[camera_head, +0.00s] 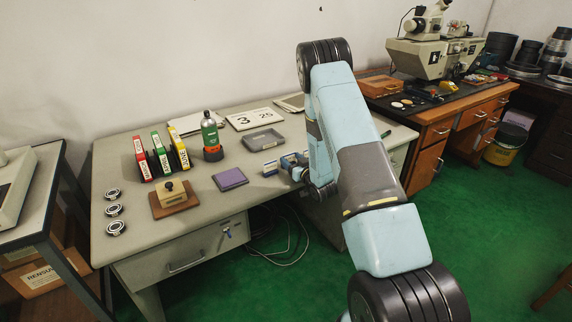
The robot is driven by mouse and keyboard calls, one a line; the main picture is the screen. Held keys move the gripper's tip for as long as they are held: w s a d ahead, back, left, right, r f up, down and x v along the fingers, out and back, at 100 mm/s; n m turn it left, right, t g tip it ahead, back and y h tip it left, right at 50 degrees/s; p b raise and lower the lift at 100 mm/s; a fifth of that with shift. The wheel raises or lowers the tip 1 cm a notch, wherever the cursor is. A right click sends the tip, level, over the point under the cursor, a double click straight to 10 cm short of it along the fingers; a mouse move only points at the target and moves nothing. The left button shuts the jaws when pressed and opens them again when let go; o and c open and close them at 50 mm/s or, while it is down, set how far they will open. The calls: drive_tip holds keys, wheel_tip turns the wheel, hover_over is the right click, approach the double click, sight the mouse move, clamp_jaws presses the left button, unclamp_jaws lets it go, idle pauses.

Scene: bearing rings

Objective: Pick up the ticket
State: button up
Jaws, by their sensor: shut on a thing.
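My arm reaches over the right part of the grey desk (130,243). My gripper (278,167) is low over the desk near its front edge, its fingers pointing left. It is shut on a small white and blue piece, which I take to be the ticket (270,168). The ticket shows at the fingertips; its far end sticks out to the left and the rest is hidden by the fingers. I cannot tell whether it touches the desk top.
A purple pad (230,179) lies left of my gripper, and a grey tray (263,139) behind it.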

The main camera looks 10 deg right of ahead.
wheel_tip(320, 180, up, 4)
drive_tip(key=shift+s+d+f, duration=0.1)
drive_tip(key=shift+s+f, duration=0.05)
drive_tip(key=s+d+r, duration=0.5)
drive_tip(key=s+r, duration=0.4)
drive_tip(key=s, duration=0.3)
drive_tip(key=w+a+f+m+h, duration=0.1)
drive_tip(key=f, duration=0.2)
drive_tip(key=w+a+f+m+h, duration=0.1)
drive_tip(key=a+f+h, duration=0.1)
drive_tip(key=f, duration=0.2)
drive_tip(key=w+a+f+m+h, duration=0.1)
drive_tip(key=a+f+h, duration=0.1)
drive_tip(key=f, duration=0.1)
drive_tip(key=shift+w+a+f+t, duration=0.2)
drive_tip(key=shift+a+f+t, duration=0.05)
drive_tip(key=shift+f+t, duration=0.15)
drive_tip(key=s+d+r+n+y, duration=0.3)
drive_tip(key=s+d+r+y, duration=0.1)
drive_tip(key=r, duration=0.7)
drive_tip(key=shift+d+g+y, duration=0.4)
drive_tip(key=shift+d+y, duration=0.1)
drive_tip(key=shift+d, duration=0.45)
